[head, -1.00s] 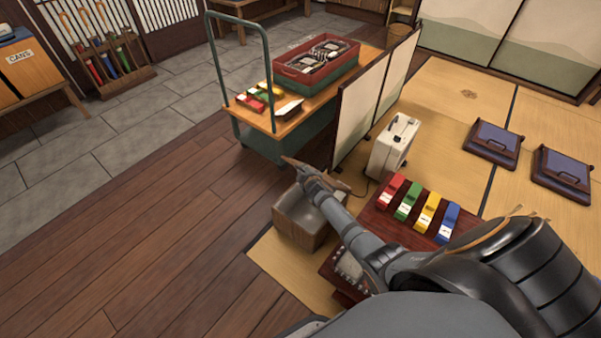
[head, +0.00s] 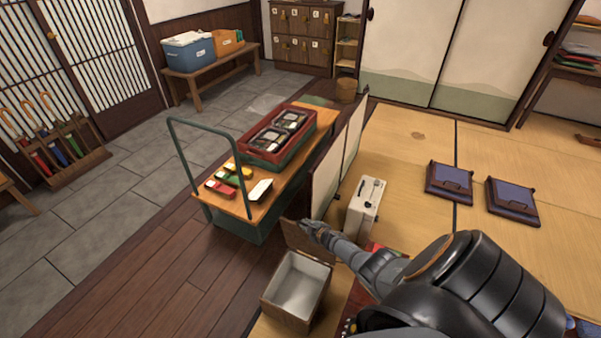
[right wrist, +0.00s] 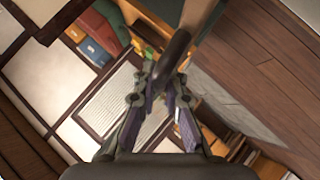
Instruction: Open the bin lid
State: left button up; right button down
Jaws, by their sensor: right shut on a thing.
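The bin (head: 290,318) is a brown box with a pale, empty-looking inside, at the lower middle of the head view. Its brown lid (head: 297,241) stands raised at the far side, and the opening shows. My right gripper (head: 312,228) is at the lid's upper edge. In the right wrist view my right gripper (right wrist: 163,85) is shut on a dark bar-like piece (right wrist: 178,48), which looks like the lid's handle. My left gripper is not in view.
A cart (head: 250,236) with a red crate (head: 262,154) stands behind the bin on the left. A low screen (head: 327,178) and a white case (head: 364,205) stand behind the lid. The wooden floor (head: 150,275) left of the bin is clear.

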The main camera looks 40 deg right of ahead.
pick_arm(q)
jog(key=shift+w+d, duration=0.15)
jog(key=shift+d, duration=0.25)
pick_arm(e)
jog(key=shift+w+d+r, duration=0.15)
jog(key=shift+w+d, duration=0.2)
jog(key=shift+d, duration=0.4)
jog(key=c, duration=1.4)
grip_release()
jog(key=shift+s, duration=0.1)
jog(key=shift+s+a+r, duration=0.3)
jog(key=shift+s+a, duration=0.15)
jog(key=shift+s, duration=1.9)
jog(key=shift+s+a+r, duration=0.25)
jog(key=shift+s+a, duration=0.15)
jog(key=shift+s, duration=1.95)
jog(key=shift+s+a+r, duration=0.3)
jog(key=shift+s+a, duration=0.15)
jog(key=shift+s, duration=1.9)
jog(key=shift+a+f, duration=0.1)
